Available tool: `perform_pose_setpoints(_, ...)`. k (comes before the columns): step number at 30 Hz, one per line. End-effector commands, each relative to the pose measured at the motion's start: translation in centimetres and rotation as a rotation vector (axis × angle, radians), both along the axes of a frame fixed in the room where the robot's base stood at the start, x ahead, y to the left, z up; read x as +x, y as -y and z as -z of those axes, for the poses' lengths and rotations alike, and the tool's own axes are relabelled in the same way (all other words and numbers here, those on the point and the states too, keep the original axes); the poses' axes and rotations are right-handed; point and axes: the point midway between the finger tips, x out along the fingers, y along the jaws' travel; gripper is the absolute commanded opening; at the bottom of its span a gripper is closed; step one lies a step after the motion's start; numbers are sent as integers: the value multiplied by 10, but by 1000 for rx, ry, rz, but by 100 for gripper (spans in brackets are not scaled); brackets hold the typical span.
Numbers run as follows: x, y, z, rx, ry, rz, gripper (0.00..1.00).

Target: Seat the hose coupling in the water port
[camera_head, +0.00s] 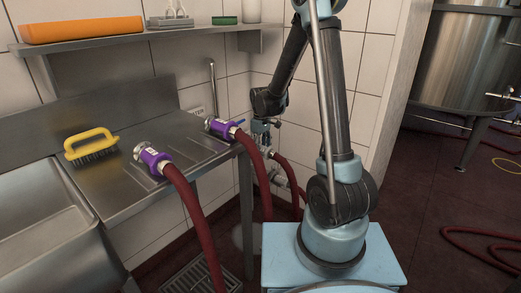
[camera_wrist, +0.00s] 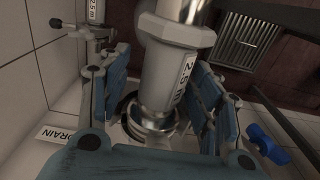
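In the wrist view a pale grey collar with dark print (camera_wrist: 165,70) stands between my gripper's blue fingers (camera_wrist: 160,85). Its shiny metal end (camera_wrist: 155,118) meets a round fitting at the wall; how deeply it sits in it is hidden. The right finger is close to the collar, and a gap shows at the left finger. In the head view my gripper (camera_head: 263,128) is low by the wall beyond the bench, above metal fittings (camera_head: 268,160) and a dark red hose (camera_head: 290,178).
Two purple-collared couplings on red hoses lie on the steel bench (camera_head: 115,190), one in front (camera_head: 152,160) and one behind (camera_head: 222,129). A yellow brush (camera_head: 90,143) lies there too.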

Motion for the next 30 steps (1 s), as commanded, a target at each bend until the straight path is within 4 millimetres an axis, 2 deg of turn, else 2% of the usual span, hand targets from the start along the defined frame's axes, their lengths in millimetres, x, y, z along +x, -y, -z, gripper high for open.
perform_pose_setpoints(8,0,0,-1,0,0,0,59)
perform_pose_setpoints(13,0,0,-12,0,0,0,59)
perform_pose_setpoints(30,0,0,-99,0,-1,0,59)
